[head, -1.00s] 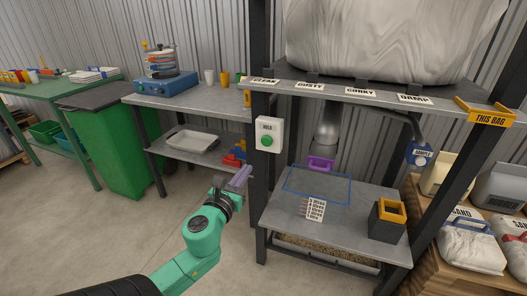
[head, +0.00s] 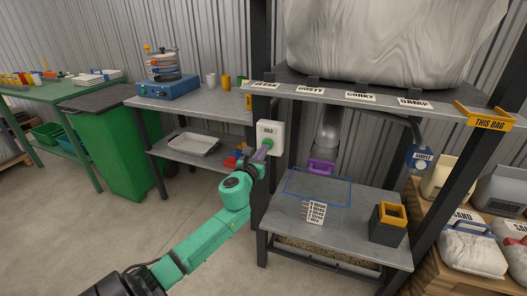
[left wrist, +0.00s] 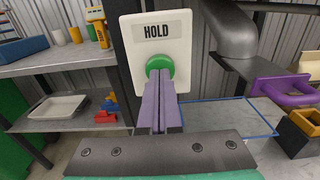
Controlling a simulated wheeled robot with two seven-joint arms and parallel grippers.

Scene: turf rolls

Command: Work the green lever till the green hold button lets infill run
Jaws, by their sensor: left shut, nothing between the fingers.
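A white box marked HOLD (head: 270,131) is fixed to the dark rack post. Its round green button (left wrist: 160,63) faces me in the left wrist view. My left gripper (head: 262,149) is shut and empty, its purple fingers pointing at the button. In the left wrist view the fingertips (left wrist: 160,76) overlap the button's lower part; I cannot tell whether they press it. A purple handle (head: 321,167) sits below the grey spout (head: 328,133); it also shows in the left wrist view (left wrist: 285,92). I see no green lever. My right gripper is out of view.
A big bag (head: 390,40) rests above. A blue SAMPLE part (head: 421,158) hangs right. A green bin (head: 120,150) stands left.

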